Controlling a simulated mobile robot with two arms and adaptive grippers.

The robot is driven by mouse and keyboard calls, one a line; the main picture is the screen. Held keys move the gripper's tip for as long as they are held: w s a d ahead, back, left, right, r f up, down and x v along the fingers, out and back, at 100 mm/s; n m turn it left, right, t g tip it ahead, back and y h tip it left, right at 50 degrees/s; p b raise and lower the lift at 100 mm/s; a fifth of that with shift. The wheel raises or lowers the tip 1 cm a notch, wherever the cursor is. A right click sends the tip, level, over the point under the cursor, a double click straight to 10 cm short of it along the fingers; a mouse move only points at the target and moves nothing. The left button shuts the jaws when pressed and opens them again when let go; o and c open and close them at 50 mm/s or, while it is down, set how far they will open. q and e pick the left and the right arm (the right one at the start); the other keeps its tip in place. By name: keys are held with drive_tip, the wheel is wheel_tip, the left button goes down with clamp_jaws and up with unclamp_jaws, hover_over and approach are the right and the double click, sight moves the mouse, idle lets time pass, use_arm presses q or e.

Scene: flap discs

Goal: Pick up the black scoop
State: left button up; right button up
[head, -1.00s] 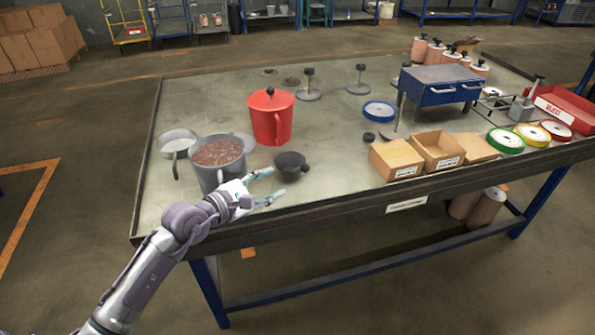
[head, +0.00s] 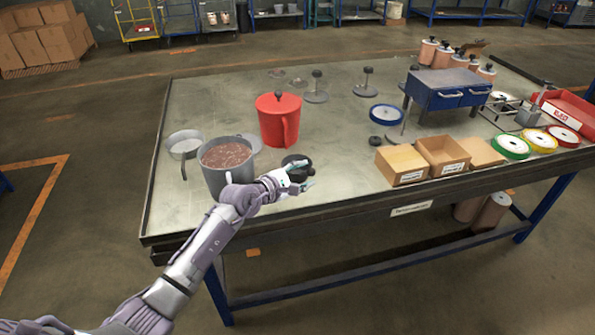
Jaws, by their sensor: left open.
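The black scoop (head: 293,160) is a small dark cup on the table near its front edge, right of the grey pot. My left gripper (head: 308,176) is open, with its fingers at the near side of the scoop and partly covering it. I cannot tell whether the fingers touch it. My right gripper is not in view.
A grey pot (head: 226,180) of brown grains stands left of my left gripper, with a grey pan (head: 184,143) behind it. A red lidded jug (head: 279,125) stands behind the scoop. Cardboard boxes (head: 401,165) stand to the right. Table is clear between scoop and boxes.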

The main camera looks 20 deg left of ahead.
use_arm(q)
drive_tip(key=shift+x, duration=1.2)
drive_tip(key=shift+s, duration=0.1)
clamp_jaws()
drive_tip(key=shift+r, duration=0.1)
